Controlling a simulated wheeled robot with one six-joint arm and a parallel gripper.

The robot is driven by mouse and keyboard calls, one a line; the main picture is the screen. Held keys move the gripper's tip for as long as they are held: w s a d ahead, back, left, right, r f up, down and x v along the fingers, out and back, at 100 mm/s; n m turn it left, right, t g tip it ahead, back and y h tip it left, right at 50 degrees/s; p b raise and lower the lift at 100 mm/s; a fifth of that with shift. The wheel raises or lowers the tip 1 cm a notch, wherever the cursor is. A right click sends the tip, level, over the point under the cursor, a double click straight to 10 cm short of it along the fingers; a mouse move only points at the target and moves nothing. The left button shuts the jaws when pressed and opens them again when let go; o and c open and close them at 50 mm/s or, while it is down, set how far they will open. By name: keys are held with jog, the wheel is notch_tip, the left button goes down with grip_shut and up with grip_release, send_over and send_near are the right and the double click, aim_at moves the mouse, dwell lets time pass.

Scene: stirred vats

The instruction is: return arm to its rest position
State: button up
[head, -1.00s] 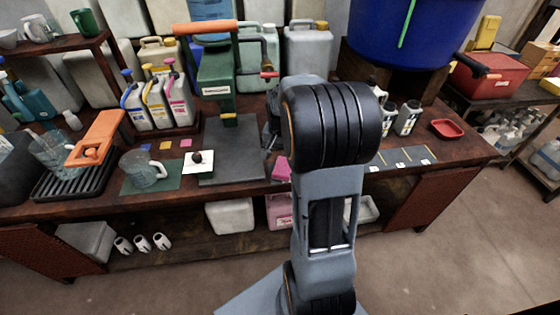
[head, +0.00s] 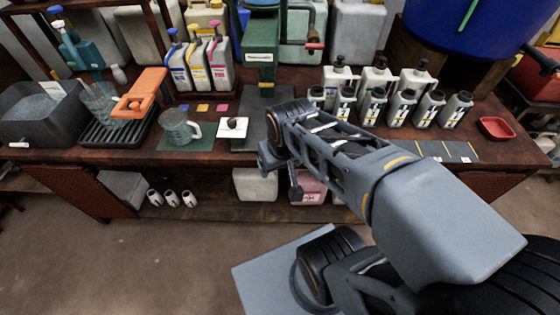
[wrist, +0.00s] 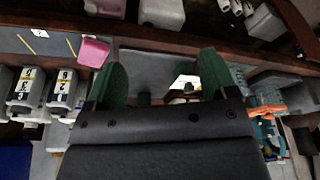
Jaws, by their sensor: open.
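My gripper (wrist: 161,78) shows in the wrist view with its two green fingers spread apart and nothing between them. The wrist view looks down at the bench upside down, with a grey plate (wrist: 160,68) beyond the fingers and a pink item (wrist: 93,51) near the left finger. In the head view my arm reaches in from the lower right, bent, with its far end at the bench's front edge, in front of the grey plate (head: 254,103). The fingers cannot be made out clearly there.
On the bench stand a glass jug (head: 178,128), a white card (head: 233,126) with a dark knob, an orange-topped device (head: 140,92) and several dark-capped bottles (head: 402,106) behind my arm. A red tray (head: 496,128) lies at the right. The floor in front at left is clear.

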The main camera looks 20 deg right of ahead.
notch_tip(320, 180, up, 11)
jog(key=p, duration=1)
jog(key=shift+s+a+r+t, duration=0.15)
jog(key=shift+t, duration=0.15)
jog(key=shift+c, duration=0.3)
dwell(0.7)
